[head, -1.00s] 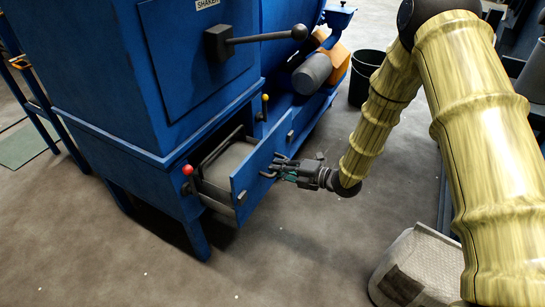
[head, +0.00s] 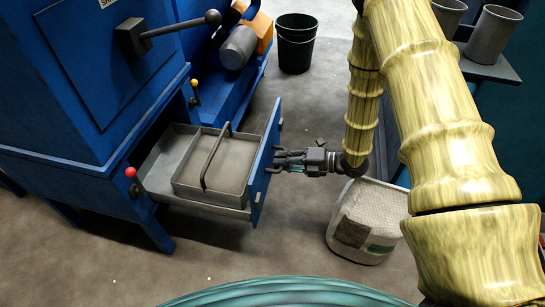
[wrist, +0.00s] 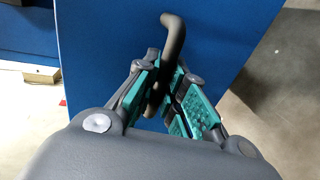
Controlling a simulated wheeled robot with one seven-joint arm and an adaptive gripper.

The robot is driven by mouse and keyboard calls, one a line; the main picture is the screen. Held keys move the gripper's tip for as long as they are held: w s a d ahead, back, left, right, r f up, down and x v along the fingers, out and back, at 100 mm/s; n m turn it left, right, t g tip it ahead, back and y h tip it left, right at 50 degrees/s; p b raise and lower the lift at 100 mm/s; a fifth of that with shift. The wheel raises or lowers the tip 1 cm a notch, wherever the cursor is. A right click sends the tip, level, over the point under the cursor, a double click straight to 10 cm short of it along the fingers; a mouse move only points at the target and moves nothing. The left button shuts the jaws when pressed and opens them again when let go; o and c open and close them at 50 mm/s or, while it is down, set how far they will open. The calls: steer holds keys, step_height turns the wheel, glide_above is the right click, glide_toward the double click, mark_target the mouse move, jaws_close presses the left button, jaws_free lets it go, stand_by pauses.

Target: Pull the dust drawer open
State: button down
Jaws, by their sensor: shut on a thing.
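The dust drawer (head: 158,185) sticks well out of the blue cabinet (head: 60,80) in the head view. Inside it sits a grey tray (head: 228,158) with a bar handle arched over it. The drawer's blue front panel (head: 265,160) faces my gripper (head: 280,161). In the wrist view my gripper (wrist: 168,100) is shut on the dark drawer handle (wrist: 174,38), which stands out from the blue panel. The handle's lower part is hidden between the teal finger pads.
A whitish sack (head: 365,215) stands on the floor below my arm. A dark green bucket (head: 295,42) stands behind.

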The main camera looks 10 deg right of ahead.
steer(key=shift+s+d, duration=0.15)
steer(key=shift+d, duration=0.05)
steer(key=c, duration=1.5)
jaws_free()
